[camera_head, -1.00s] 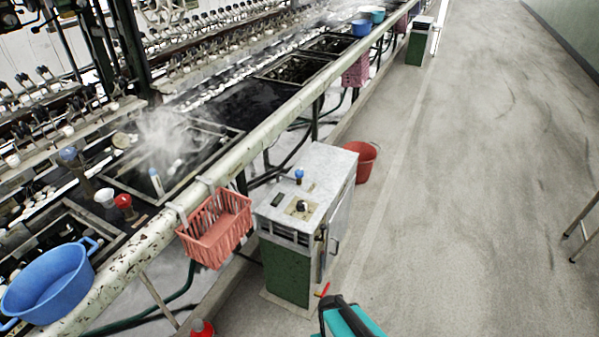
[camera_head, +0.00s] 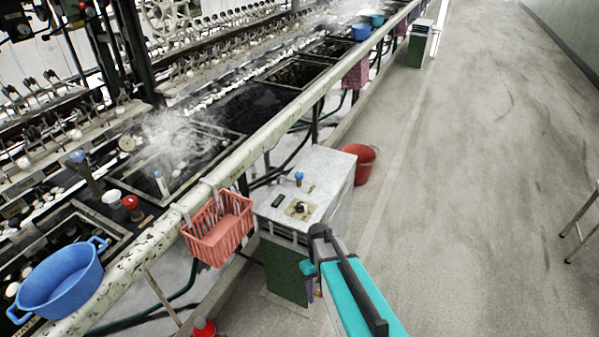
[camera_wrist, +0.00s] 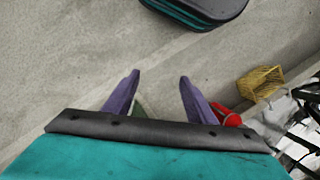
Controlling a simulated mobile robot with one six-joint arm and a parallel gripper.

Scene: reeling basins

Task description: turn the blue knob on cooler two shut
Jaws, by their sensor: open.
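A blue knob (camera_head: 298,177) stands on the pale top of the nearest cooler (camera_head: 325,170), a box with a green lower front; no number is readable on it. A small black knob (camera_head: 299,208) sits nearer the front of the same top. My gripper (camera_wrist: 160,76) is open and empty in the wrist view, its two purple fingers apart over grey floor. In the head view my arm covers the cooler's right front side. The fingers show only partly there, low in front of the cooler and below its top, apart from the blue knob. The wrist view does not show the knob.
A pink basket (camera_head: 219,232) hangs on the rail (camera_head: 150,240) just left of the cooler. A red bucket (camera_head: 364,163) stands behind it. A blue tub (camera_head: 60,280) sits at the left. Another cooler (camera_head: 420,45) stands far back. The floor (camera_head: 480,180) at right is mostly clear.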

